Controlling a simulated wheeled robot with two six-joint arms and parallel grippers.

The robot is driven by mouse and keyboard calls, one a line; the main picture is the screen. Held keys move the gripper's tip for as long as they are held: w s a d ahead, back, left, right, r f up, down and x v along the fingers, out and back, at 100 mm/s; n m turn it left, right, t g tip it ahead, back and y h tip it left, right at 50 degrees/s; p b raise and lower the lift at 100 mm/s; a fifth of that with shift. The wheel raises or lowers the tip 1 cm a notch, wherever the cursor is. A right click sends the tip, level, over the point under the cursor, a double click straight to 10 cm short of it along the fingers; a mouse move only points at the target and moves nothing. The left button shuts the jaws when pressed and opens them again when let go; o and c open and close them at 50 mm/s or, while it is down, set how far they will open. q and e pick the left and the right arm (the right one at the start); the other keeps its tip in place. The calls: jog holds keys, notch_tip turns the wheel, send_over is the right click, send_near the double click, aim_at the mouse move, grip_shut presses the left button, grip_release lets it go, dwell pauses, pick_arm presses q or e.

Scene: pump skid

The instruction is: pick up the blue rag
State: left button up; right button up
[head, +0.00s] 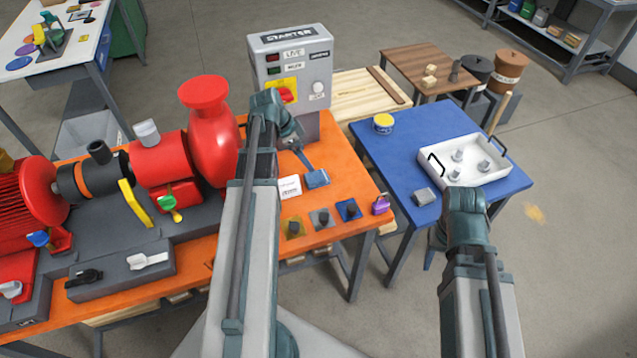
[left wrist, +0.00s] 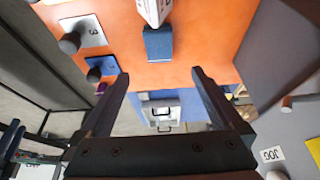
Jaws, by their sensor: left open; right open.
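The blue rag (head: 317,178) is a small folded block on the orange bench, beside a white card. It also shows in the left wrist view (left wrist: 158,43), ahead of and between the fingertips. My left gripper (left wrist: 160,73) is open and empty, with the rag beyond its tips and not touched. In the head view the left arm and wrist hide most of this gripper. My right gripper (head: 436,240) is open at the front edge of the blue table, largely hidden by its wrist, with no rag near it.
The white card (head: 289,187) stands right by the rag. Coloured plates with knobs (head: 321,218) and a purple padlock (head: 381,204) lie near the bench edge. The starter box (head: 293,68) rises behind, and the red pump (head: 211,140) stands left. A white tray (head: 460,177) sits on the blue table.

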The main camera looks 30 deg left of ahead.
pick_arm(q)
jog(key=b, duration=0.4)
send_over(318, 176)
jog(key=s+a, duration=0.2)
notch_tip(318, 176, down, 5)
jog(key=shift+w+d+f, duration=0.1)
jog(key=shift+w+f, duration=0.05)
pick_arm(e)
notch_tip(318, 176, down, 5)
jog(key=shift+f, duration=0.2)
pick_arm(q)
jog(key=b+x, duration=0.5)
jog(key=shift+f, duration=0.25)
jog(key=shift+r, duration=0.15)
pick_arm(e)
notch_tip(318, 176, down, 5)
jog(key=shift+r, duration=0.1)
pick_arm(q)
jog(key=shift+c, duration=0.3)
jog(key=c, duration=1.3)
pick_arm(e)
jog(key=shift+r, duration=0.1)
pick_arm(q)
notch_tip(318, 176, up, 10)
jog(key=p, duration=1)
pick_arm(e)
notch_tip(318, 176, up, 10)
